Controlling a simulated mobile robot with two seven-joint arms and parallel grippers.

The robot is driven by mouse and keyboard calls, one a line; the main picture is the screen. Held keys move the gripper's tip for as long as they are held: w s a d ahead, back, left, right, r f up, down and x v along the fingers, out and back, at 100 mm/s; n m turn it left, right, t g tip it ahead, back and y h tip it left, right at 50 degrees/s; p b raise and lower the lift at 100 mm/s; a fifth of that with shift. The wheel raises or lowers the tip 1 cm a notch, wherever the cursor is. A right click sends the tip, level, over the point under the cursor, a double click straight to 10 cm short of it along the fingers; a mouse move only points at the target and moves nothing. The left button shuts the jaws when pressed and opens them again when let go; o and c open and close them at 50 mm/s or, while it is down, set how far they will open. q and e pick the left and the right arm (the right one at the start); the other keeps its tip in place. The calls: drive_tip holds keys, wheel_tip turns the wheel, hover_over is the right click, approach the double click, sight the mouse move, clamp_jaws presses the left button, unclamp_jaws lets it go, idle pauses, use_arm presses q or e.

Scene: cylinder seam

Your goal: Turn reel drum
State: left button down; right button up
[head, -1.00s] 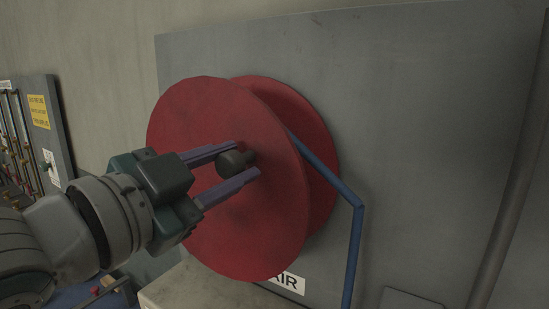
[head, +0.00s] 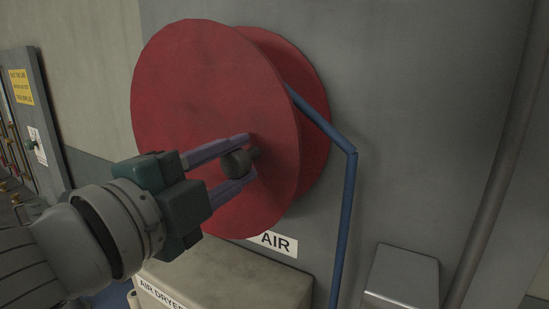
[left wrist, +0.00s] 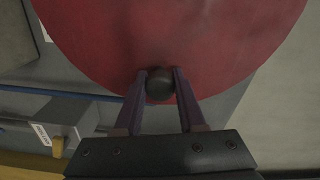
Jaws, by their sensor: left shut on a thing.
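The red reel drum (head: 200,80) has two round discs and is mounted on the grey wall panel. A dark rounded crank knob (head: 236,163) sticks out of its front disc, low and right of the disc's middle. My left gripper (head: 249,156) is shut on this knob, one purple finger above it and one below. In the left wrist view the knob (left wrist: 160,84) sits between both fingertips, with the red disc (left wrist: 170,35) behind it. The drum's hub is not clearly visible. My right gripper is in neither view.
A blue pipe (head: 346,210) runs from behind the drum and bends down. An AIR label (head: 276,242) is below the drum, above a beige air dryer box (head: 230,275). A grey box (head: 402,275) is at lower right, near a vertical pipe (head: 497,170).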

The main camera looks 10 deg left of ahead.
use_arm(q)
drive_tip(key=shift+f, duration=0.2)
drive_tip(key=c, duration=0.5)
unclamp_jaws()
drive_tip(key=shift+r, duration=0.1)
drive_tip(key=b+v, duration=0.4)
drive_tip(key=v, duration=0.6)
